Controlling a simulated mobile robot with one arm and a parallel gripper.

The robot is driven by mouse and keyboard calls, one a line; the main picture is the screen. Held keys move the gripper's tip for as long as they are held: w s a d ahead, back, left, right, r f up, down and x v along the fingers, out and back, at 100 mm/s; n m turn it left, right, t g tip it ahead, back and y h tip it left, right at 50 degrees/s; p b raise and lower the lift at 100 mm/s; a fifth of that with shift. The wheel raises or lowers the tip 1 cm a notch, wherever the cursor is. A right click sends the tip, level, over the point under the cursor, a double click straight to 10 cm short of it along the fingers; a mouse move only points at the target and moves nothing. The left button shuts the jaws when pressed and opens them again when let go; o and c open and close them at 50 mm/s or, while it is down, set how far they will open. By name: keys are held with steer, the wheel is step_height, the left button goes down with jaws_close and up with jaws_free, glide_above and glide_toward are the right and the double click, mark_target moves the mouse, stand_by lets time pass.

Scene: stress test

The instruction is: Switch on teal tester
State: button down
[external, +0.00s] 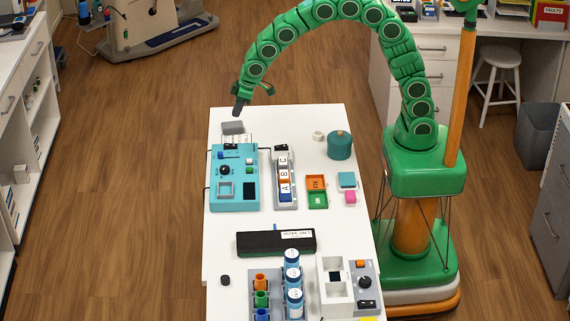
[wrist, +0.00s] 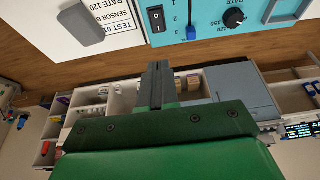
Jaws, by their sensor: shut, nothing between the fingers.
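The teal tester (external: 234,178) lies on the white table, left of its middle, with a dark knob, a black switch-like part on its back edge, and small buttons. In the wrist view the tester (wrist: 206,22) is at the top, showing a black rocker-like switch (wrist: 157,19), a blue slider (wrist: 191,32) on a 1-2-3 scale and a black knob (wrist: 234,18). The switch's position is unclear. My gripper (external: 238,106) is shut and empty above the table's back left corner, beyond the tester. In the wrist view my gripper (wrist: 159,70) points toward the tester's edge, apart from it.
A grey block (external: 233,127) and a printed card (wrist: 117,25) lie beside the tester. A labelled strip device (external: 284,180), coloured trays (external: 317,191), a teal round pot (external: 340,145) and a long black box (external: 270,243) share the table (external: 222,285). Space above the tester is clear.

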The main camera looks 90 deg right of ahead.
mark_target(230, 145)
steer(key=x, duration=0.8)
steer(key=s+x, duration=0.1)
steer(key=x, duration=0.3)
steer(key=shift+w+f, duration=0.2)
steer(key=shift+f, duration=0.3)
steer(key=shift+f, duration=0.1)
steer(key=shift+s, duration=0.75)
steer(key=shift+r, duration=0.25)
steer(key=shift+r, duration=0.6)
steer(key=v, duration=1.2)
steer(key=shift+r, duration=0.25)
